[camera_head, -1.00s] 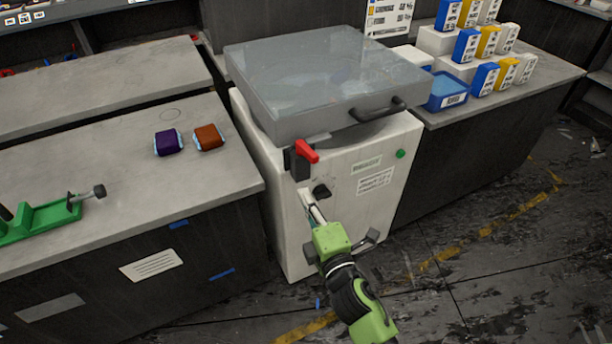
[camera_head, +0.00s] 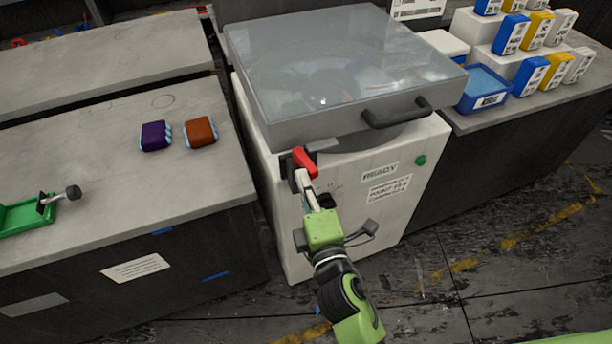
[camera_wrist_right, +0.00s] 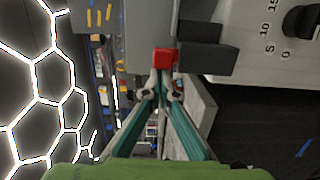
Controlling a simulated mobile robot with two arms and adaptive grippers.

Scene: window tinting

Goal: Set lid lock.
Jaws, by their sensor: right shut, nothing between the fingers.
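The lid lock has a red lever (camera_head: 305,162) on a dark block at the front left of the white machine (camera_head: 290,235), and it slants down to the right. The grey see-through lid (camera_head: 340,65) lies down on the machine. My right gripper (camera_head: 304,178) is shut and empty, with its fingertips at the lever's lower end. In the right wrist view the red lever end (camera_wrist_right: 164,58) is just ahead of the closed fingertips (camera_wrist_right: 163,80); I cannot tell whether they touch. My left gripper is not in view.
A black knob (camera_head: 325,200) is close beside the fingers, and its scale shows in the wrist view. The lid handle (camera_head: 397,113) juts forward. A green light (camera_head: 420,160) and a "READY" label (camera_head: 380,172) are on the machine's front. Purple (camera_head: 155,136) and orange (camera_head: 200,131) items lie on the left counter.

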